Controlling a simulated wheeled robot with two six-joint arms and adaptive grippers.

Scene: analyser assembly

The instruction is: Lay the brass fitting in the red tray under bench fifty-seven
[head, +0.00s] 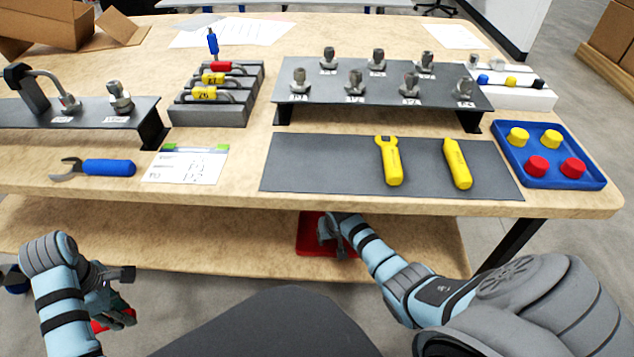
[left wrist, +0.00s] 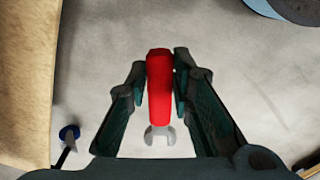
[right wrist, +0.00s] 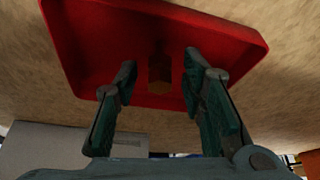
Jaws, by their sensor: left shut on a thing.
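The red tray (head: 308,238) sits on the lower shelf under the bench, partly hidden by my right gripper (head: 336,230). In the right wrist view the tray (right wrist: 95,35) fills the upper part. A small dark brownish fitting (right wrist: 159,72) shows inside the tray's outline, between the right gripper's fingers. The fingers (right wrist: 158,75) stand apart, with a gap on each side of the fitting. My left gripper (head: 118,298) is left of the tray, in front of the bench, shut on a red-handled wrench (left wrist: 160,88) with its open jaw pointing towards the wrist.
The bench top (head: 230,165) is above the shelf (head: 170,245). On it are a blue-handled wrench (head: 100,167), a grey mat (head: 310,165) with two yellow tools, a blue tray (head: 600,180) with caps, and a rack of fittings (head: 330,90). The shelf left of the red tray is clear.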

